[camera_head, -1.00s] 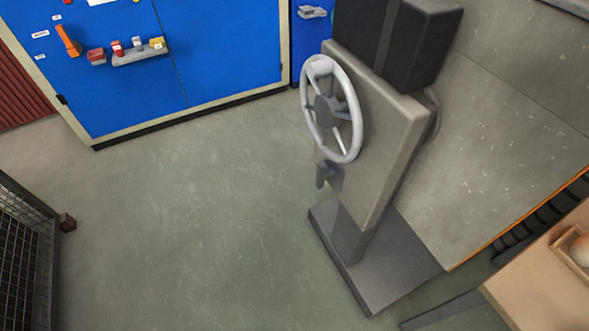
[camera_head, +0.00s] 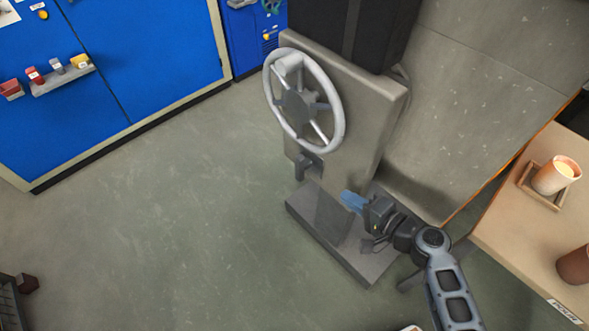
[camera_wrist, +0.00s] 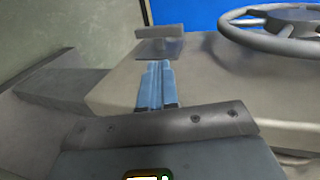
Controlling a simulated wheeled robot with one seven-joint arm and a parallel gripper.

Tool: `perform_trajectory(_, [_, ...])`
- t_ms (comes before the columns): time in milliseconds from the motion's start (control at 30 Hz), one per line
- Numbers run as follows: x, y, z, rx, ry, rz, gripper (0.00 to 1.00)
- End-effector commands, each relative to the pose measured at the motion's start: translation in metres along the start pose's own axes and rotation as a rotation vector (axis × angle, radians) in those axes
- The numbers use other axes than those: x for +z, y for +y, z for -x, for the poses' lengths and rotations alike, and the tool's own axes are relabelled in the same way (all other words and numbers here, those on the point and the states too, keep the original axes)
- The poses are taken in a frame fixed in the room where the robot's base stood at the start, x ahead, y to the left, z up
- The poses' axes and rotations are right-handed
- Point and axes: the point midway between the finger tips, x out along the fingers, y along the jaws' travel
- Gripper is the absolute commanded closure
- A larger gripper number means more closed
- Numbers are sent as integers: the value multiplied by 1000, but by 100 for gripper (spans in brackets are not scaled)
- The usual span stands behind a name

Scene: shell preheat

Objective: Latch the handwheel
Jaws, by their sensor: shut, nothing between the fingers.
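The light grey handwheel (camera_head: 340,118) stands upright on the front of a beige machine panel (camera_head: 372,112), and part of its rim shows at the upper right in the wrist view (camera_wrist: 290,45). A small dark latch (camera_head: 309,165) sticks out of the panel below the wheel; what appears to be the same latch is beyond my fingertips in the wrist view (camera_wrist: 158,45). My gripper (camera_head: 347,198) has blue fingers, shut and empty, below and to the right of the latch and apart from the wheel. The fingers also show in the wrist view (camera_wrist: 157,75).
A dark base plate (camera_head: 320,225) lies under the panel. The blue cabinet (camera_head: 150,60) stands at the left; floor between is clear.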

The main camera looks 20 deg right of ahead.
Motion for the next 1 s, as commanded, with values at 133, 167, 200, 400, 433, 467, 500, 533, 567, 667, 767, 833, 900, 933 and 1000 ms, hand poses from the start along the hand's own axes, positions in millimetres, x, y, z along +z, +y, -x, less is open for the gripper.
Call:
perform_trajectory(133, [-4, -3, -3, -13, -4, -13, 100])
perform_trajectory(167, [-3, -3, -3, -13, -4, -13, 100])
perform_trajectory(200, [-3, -3, -3, -13, -4, -13, 100])
perform_trajectory(400, [-3, -3, -3, -12, -4, -12, 100])
perform_trajectory(433, [-3, -3, -4, -12, -4, -12, 100])
perform_trajectory(467, [-3, -3, -5, -12, -4, -12, 100])
perform_trajectory(500, [-3, -3, -7, -12, -5, -12, 100])
perform_trajectory(533, [-3, -3, -9, -12, -5, -12, 100])
perform_trajectory(567, [-2, -4, -12, -12, -6, -12, 100])
perform_trajectory(667, [-3, -5, -26, -13, -5, -11, 100])
perform_trajectory(767, [-3, -5, -45, -13, -5, -12, 100])
perform_trajectory(833, [-3, -5, -60, -12, -6, -11, 100])
perform_trajectory(900, [-2, -5, -74, -13, -6, -10, 100])
perform_trajectory(933, [-2, -5, -80, -12, -7, -11, 100])
perform_trajectory(1000, [-3, -5, -93, -12, -6, -10, 100])
